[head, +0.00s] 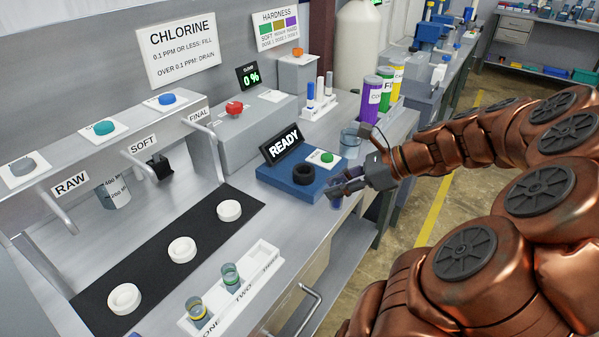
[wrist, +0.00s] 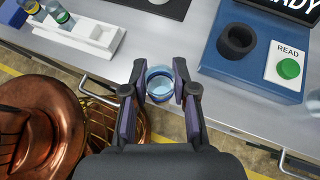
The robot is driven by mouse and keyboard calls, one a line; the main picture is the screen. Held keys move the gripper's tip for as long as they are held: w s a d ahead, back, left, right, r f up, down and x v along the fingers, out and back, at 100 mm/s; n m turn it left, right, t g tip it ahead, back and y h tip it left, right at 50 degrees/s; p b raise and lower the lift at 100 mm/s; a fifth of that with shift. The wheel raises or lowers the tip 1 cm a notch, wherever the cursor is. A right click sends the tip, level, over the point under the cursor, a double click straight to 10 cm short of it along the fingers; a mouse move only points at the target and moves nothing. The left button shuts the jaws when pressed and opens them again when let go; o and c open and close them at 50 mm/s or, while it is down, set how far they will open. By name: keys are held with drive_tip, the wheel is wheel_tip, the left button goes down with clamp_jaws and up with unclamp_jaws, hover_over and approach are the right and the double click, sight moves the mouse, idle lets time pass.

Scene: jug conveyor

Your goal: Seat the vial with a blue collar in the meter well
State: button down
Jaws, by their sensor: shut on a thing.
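My gripper (wrist: 160,90) is shut on a clear vial with a blue collar (wrist: 160,86). In the wrist view the vial sits between the two fingers, seen from above, over the bench's front edge. In the head view my gripper (head: 345,190) is at the front right corner of the blue meter, and the vial (head: 336,202) is largely hidden by the fingers. The meter (head: 280,180) has a black ring-shaped well (head: 304,174), which looks empty; it also shows in the wrist view (wrist: 238,40). The vial is apart from the well.
The meter carries a READY sign (head: 284,145) and a green READ button (head: 326,157). A white rack (head: 262,256) holds vials with yellow and green collars. A black mat (head: 155,262) bears white round pieces.

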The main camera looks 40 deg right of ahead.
drive_tip(key=shift+w+d+f+p, duration=0.6)
drive_tip(key=shift+w+p, duration=0.35)
drive_tip(key=shift+w, duration=1.75)
drive_tip(key=shift+w+d+f+p, duration=0.6)
drive_tip(key=shift+w+p, duration=0.3)
drive_tip(key=shift+w, duration=1.85)
drive_tip(key=shift+w+d+f+p, duration=0.45)
drive_tip(key=shift+w+f+p, duration=0.4)
drive_tip(key=shift+w, duration=1.85)
drive_tip(key=c, duration=0.9)
unclamp_jaws()
drive_tip(key=shift+r, duration=0.2)
drive_tip(key=b+v, duration=0.3)
drive_tip(key=v, duration=0.9)
